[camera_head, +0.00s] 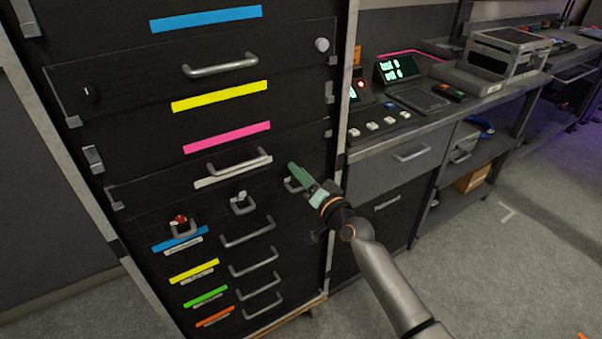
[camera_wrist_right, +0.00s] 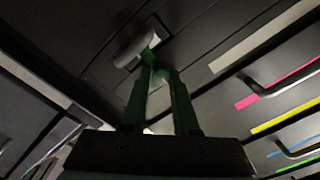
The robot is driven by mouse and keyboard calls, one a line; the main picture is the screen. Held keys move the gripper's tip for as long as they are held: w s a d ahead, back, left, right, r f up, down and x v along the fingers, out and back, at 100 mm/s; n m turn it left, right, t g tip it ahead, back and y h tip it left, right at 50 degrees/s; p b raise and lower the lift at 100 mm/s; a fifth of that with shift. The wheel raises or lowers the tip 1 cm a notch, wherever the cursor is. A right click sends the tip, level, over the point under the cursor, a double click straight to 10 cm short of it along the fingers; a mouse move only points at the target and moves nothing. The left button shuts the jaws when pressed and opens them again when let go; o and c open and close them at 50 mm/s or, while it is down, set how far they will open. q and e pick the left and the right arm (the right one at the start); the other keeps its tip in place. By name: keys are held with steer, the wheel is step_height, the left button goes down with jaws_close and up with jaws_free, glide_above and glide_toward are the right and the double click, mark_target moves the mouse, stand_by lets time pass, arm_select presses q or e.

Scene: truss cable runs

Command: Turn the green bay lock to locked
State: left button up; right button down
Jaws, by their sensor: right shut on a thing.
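My right gripper (camera_head: 300,175) reaches from the lower right to the right end of the row of bay locks on the black cabinet. Its green fingers hide most of the lock there in the head view. The lock's exact turn angle cannot be told. My left gripper is not in view.
A red-knobbed lock (camera_head: 181,219) and a white-knobbed lock (camera_head: 240,196) sit to the left in the same row. Drawer handles (camera_head: 247,231) protrude below, and a larger handle (camera_head: 238,163) above. A workbench (camera_head: 410,130) stands to the right. The floor (camera_head: 500,260) in front is clear.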

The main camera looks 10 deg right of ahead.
steer(key=c, duration=0.7)
jaws_free()
steer(key=shift+s+a+f, duration=0.2)
steer(key=shift+a+f, duration=0.25)
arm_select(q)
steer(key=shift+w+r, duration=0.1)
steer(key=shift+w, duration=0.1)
arm_select(e)
steer(key=shift+w+d+r, duration=0.1)
steer(key=shift+r, duration=0.05)
arm_select(q)
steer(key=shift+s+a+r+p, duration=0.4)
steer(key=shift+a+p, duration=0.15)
steer(key=shift+p, duration=0.3)
arm_select(e)
steer(key=v, duration=1.2)
steer(key=shift+s+d, duration=0.1)
steer(key=shift+s, duration=0.15)
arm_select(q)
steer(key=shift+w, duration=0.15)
